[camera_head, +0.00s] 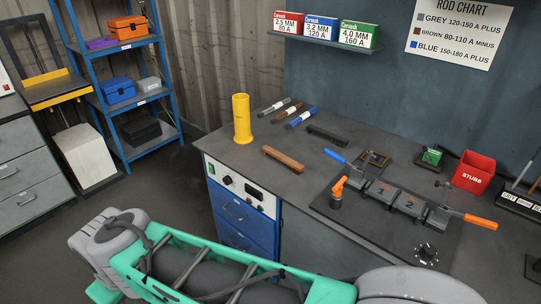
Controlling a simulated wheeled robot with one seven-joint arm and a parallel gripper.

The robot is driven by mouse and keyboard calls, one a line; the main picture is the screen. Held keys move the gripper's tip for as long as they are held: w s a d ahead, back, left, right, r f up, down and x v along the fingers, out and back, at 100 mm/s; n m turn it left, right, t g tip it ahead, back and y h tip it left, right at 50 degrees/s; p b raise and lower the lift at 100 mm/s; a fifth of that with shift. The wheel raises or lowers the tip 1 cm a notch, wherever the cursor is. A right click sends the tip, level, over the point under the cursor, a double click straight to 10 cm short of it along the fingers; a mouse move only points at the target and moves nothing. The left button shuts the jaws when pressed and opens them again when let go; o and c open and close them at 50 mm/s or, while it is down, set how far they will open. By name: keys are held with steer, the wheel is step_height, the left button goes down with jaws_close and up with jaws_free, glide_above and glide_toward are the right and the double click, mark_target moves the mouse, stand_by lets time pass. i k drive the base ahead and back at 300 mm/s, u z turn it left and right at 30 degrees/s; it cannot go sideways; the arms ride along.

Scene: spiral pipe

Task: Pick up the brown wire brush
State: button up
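A brown, bar-shaped object that looks like the brown wire brush (283,159) lies flat on the grey workbench (232,153). It is near the bench's front left part, to the right of and nearer than a yellow cylinder (242,119). Its bristles cannot be made out. Green and grey links of my arm cross the bottom of the view, in front of the bench and apart from the brush. My gripper does not show.
Several rod bundles (299,117) and a dark bar (328,136) lie behind the brush. To the right are a dark board (372,229) with clamps and numbered plates, and a red STUBS bin (473,172). Bare bench surrounds the brush. A blue shelf (119,87) stands left.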

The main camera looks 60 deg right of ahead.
mark_target(295, 166)
steer(key=z, duration=0.5)
steer(key=i, duration=0.8)
steer(key=z, duration=0.9)
steer(key=i, duration=0.25)
steer(key=z, duration=0.25)
